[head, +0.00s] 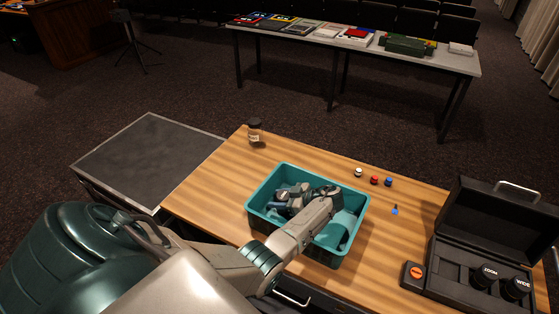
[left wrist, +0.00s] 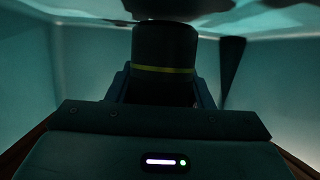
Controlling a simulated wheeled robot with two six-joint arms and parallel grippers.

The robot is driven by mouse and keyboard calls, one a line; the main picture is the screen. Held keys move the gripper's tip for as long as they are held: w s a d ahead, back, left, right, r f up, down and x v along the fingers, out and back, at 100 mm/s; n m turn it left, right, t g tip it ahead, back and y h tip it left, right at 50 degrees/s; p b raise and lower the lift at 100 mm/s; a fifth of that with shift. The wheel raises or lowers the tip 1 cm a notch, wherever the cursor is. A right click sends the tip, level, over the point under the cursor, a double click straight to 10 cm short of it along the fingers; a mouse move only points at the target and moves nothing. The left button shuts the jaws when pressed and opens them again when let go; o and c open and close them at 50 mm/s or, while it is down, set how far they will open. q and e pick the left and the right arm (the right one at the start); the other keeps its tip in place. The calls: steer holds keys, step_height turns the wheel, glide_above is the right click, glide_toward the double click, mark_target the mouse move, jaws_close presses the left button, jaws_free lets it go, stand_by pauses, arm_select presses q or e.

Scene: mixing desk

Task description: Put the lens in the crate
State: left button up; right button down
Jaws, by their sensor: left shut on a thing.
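The teal crate (head: 354,231) stands on the wooden desk. My left gripper (head: 287,200) reaches down inside it from above. In the left wrist view it is shut on a dark cylindrical lens (left wrist: 163,62) with a thin yellow-green ring. The crate's pale teal walls surround the lens in that view. Its lower end is hidden by the gripper, so I cannot tell whether it touches the crate floor. Two more black lenses, marked ZOOM (head: 484,277) and WIDE (head: 516,288), sit in the open black case (head: 448,262) at the right. My right gripper is not in view.
A dark-lidded jar (head: 254,132) stands behind the crate. White, red (head: 374,180) and blue small pieces lie beyond it to the right, with a small blue-tipped item (head: 395,211) nearer. The case's lid (head: 500,225) stands open. The desk's left part is clear.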

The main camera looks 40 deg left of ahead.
arm_select(q)
steer(key=shift+f, duration=0.4)
steer(key=o, duration=1.2)
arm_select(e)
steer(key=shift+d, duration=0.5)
arm_select(q)
steer(key=shift+d, duration=0.15)
steer(key=shift+w+d+b, duration=0.2)
steer(key=shift+d+b, duration=0.1)
steer(key=b+v, duration=0.2)
steer(key=v, duration=0.3)
steer(key=shift+d+r+b, duration=0.1)
steer(key=shift+d+b, duration=0.15)
steer(key=shift+b, duration=0.05)
steer(key=shift+w+d+r, duration=0.15)
steer(key=shift+d+r, duration=0.05)
steer(key=shift+d, duration=0.15)
steer(key=shift+d+r, duration=0.1)
steer(key=shift+r, duration=0.1)
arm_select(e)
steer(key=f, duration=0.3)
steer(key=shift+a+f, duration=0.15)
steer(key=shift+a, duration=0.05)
